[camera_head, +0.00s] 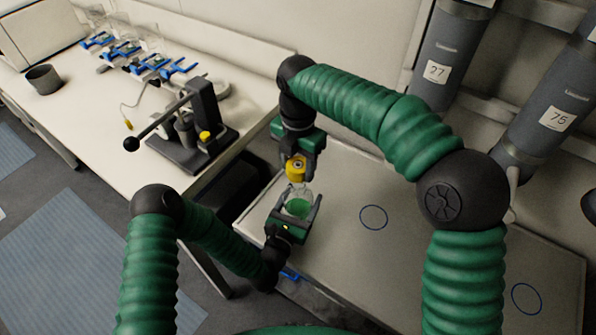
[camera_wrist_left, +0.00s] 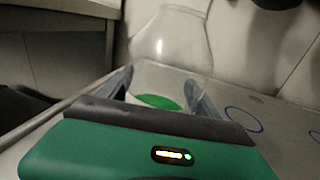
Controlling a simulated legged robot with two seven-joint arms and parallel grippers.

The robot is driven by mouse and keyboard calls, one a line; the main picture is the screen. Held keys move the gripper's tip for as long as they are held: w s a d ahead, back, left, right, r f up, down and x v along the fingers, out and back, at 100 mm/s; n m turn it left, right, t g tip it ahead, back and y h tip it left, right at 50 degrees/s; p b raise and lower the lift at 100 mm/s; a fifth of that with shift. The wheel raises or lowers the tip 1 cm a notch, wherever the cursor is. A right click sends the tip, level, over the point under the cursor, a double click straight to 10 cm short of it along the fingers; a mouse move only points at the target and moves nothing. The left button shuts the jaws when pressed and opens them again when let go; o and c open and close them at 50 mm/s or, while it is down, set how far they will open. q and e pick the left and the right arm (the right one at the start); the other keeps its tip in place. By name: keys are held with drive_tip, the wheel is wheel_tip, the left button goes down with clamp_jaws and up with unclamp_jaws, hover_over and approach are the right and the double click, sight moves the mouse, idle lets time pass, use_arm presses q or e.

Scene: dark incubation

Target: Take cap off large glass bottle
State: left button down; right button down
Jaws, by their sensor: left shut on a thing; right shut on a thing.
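The large glass bottle (camera_head: 298,206) is clear with green at its lower part, and stands upright over the near left end of the bench. My left gripper (camera_head: 296,211) is shut around its body from the near side. In the left wrist view the bottle (camera_wrist_left: 165,50) rises between the two fingers of my left gripper (camera_wrist_left: 160,88). My right gripper (camera_head: 300,160) reaches down from above and is shut on the yellow cap (camera_head: 296,170), right above the bottle's neck. I cannot tell whether the cap still touches the neck. The left wrist view does not show the cap.
The bench top (camera_head: 340,250) bears blue circle marks (camera_head: 373,217) and is otherwise clear to the right. A black lever device (camera_head: 195,130) stands on the left table, with a grey cup (camera_head: 44,78) and blue clamps (camera_head: 150,64) farther back. Grey cylinders (camera_head: 447,55) stand at the back right.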

use_arm(q)
drive_tip(key=shift+c, duration=0.2)
unclamp_jaws()
drive_tip(key=shift+f, duration=0.1)
drive_tip(key=v, duration=1.2)
drive_tip(key=shift+a, duration=0.1)
drive_tip(key=shift+f, duration=0.1)
